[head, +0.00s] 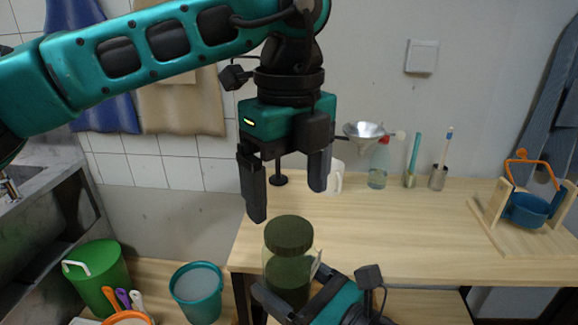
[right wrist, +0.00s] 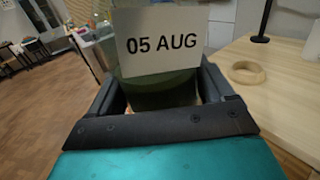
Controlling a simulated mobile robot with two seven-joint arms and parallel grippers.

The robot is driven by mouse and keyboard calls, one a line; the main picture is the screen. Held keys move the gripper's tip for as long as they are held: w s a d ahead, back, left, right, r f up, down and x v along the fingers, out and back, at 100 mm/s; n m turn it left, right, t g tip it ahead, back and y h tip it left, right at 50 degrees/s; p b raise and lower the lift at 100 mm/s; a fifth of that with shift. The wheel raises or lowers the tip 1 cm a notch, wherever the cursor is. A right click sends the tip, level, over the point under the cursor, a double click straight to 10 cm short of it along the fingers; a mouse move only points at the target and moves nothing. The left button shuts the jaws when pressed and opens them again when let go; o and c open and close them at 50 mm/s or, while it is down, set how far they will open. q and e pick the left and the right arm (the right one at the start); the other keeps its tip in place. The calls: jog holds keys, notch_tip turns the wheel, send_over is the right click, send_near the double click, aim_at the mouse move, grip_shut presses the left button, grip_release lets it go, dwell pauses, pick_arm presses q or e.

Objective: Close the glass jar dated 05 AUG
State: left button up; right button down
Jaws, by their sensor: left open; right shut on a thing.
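The glass jar (head: 287,277) has dark green contents and stands upright in my right gripper (head: 292,294), near the table's front edge. Its white label reading 05 AUG (right wrist: 162,44) faces the right wrist camera. A dark green lid (head: 289,234) sits on top of the jar in the head view; I cannot tell whether it is tight. The right gripper is shut on the jar's body, a finger on each side. My left gripper (head: 288,204) is open and empty, pointing down just above the lid, apart from it.
The wooden table (head: 400,235) is mostly clear. Buckets (head: 198,292) are at lower left.

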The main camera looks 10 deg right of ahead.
aim_at(289, 230)
pick_arm(q)
notch_tip(289, 230, down, 6)
jog(key=shift+r, duration=0.15)
dwell(0.3)
